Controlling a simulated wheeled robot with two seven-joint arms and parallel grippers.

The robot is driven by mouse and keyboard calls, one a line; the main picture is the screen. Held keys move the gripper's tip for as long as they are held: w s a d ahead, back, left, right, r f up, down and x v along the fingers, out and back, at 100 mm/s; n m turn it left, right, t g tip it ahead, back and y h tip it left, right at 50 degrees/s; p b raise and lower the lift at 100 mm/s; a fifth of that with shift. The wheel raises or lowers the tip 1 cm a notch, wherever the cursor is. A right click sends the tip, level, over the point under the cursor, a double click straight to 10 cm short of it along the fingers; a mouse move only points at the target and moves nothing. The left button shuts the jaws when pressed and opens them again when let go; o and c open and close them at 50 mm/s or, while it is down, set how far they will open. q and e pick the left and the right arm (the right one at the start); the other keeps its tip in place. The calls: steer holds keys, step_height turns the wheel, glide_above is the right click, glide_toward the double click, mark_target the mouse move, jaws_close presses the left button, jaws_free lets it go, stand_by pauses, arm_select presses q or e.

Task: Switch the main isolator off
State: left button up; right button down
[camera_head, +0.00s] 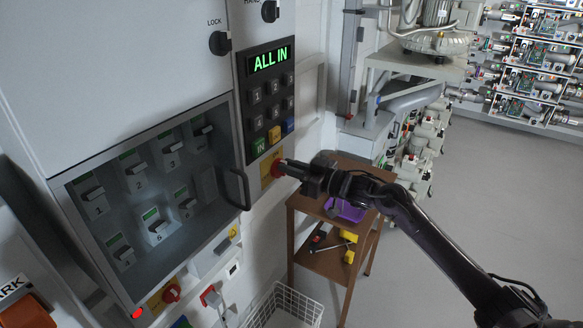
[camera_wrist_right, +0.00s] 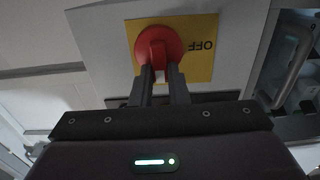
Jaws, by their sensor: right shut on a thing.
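A red rotary knob (camera_head: 276,168) sits on a yellow plate (camera_head: 266,179) low on the control panel, under the keypad. In the right wrist view the red knob (camera_wrist_right: 159,45) is large, and the word OFF shows upside down on the yellow plate (camera_wrist_right: 202,67) to its right. My right gripper (camera_head: 287,169) is at the knob. Its two fingers (camera_wrist_right: 164,84) are shut on the knob's grip, which points toward the fingers in the wrist view. The fingers hide part of the grip. My left gripper is in neither view.
A lit display (camera_head: 269,59) reads ALL IN above the keypad. A glazed cabinet with a dark handle (camera_head: 236,189) and several switches stands left. Another red knob (camera_head: 171,293) is lower down. A brown trolley (camera_head: 317,262) and white wire basket (camera_head: 285,308) stand below my right arm.

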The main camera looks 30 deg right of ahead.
steer(key=n+b, duration=0.4)
steer(key=a+f+n+b, duration=0.1)
steer(key=n+b, duration=0.9)
steer(key=shift+s+a+f, duration=0.2)
steer(key=shift+s+f, duration=0.2)
steer(key=shift+a+f+n+b, duration=0.1)
steer(key=shift+n+b, duration=1.9)
steer(key=c, duration=1.4)
jaws_free()
steer(key=shift+s, duration=0.1)
